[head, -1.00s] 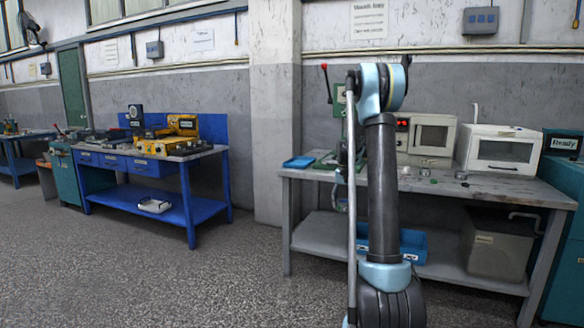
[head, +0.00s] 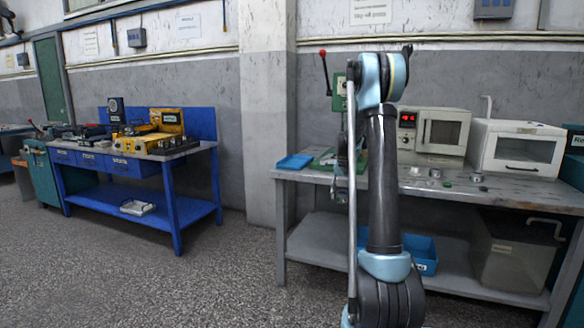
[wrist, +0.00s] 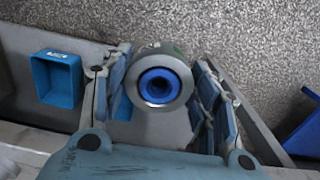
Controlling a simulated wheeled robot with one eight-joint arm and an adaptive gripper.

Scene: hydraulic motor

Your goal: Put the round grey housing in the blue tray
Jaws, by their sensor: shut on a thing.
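The round grey housing (wrist: 158,82), a ring with a blue centre, sits between the two fingers of my gripper (wrist: 156,92) in the wrist view. The fingers are shut on it from both sides. In the head view my arm hides the housing and most of the gripper. A shallow blue tray (head: 295,161) lies on the left end of the grey bench top. A deeper blue bin (head: 425,254) with a white label stands on the lower shelf, partly behind my arm. A labelled blue container (wrist: 57,78) shows left of the gripper in the wrist view.
The grey bench (head: 500,193) carries a white oven-like box (head: 515,147), a unit with a red display (head: 432,133) and several small parts. A grey container (head: 515,260) stands on the lower shelf. A blue workbench (head: 145,205) is at the left, with open floor between.

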